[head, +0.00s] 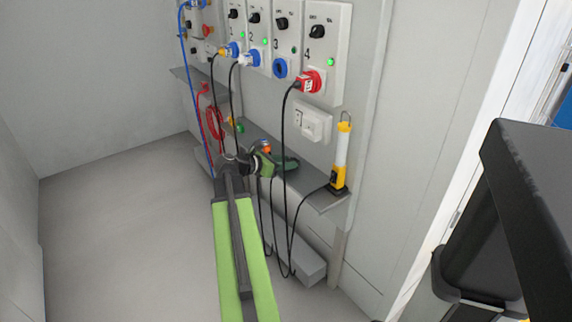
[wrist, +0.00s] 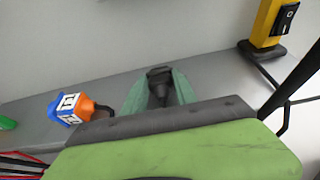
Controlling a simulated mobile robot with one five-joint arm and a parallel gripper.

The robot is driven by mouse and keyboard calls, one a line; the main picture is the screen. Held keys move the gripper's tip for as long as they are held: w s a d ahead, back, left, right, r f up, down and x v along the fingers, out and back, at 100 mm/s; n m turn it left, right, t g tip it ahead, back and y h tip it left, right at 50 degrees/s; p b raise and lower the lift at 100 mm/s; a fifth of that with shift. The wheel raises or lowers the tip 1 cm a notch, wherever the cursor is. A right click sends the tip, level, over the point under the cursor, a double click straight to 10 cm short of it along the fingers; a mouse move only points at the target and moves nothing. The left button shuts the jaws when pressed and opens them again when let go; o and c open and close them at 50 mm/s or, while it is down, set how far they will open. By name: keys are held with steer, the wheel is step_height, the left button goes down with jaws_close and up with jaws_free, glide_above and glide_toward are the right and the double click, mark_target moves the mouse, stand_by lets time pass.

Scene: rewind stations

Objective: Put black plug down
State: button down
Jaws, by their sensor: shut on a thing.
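My gripper (head: 284,163) is over the grey shelf (head: 318,197) below the wall panels. In the wrist view its green fingers (wrist: 158,82) are shut on the black plug (wrist: 160,76), which sits between them. The plug's lower part is hidden by the fingers and my wrist. I cannot tell whether the plug touches the shelf (wrist: 218,82) or hangs just above it. In the head view I cannot make out the plug at the fingers.
A yellow work lamp (head: 341,160) stands on the shelf to the right. An orange and blue plug (wrist: 72,109) lies left of my fingers. Numbered panels hold a red plug (head: 308,82) and blue plugs (head: 250,58). Black cables hang nearby. Shelf between plug and lamp is bare.

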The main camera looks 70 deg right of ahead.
steer(key=c, duration=1)
jaws_free()
steer(key=shift+o, duration=0.2)
steer(key=shift+w+a+r+p, duration=0.1)
steer(key=shift+a+r+p, duration=0.15)
steer(key=shift+p, duration=0.2)
steer(key=p+v, duration=0.3)
steer(key=v, duration=0.8)
steer(key=shift+w+a+p, duration=0.2)
steer(key=shift+p, duration=0.2)
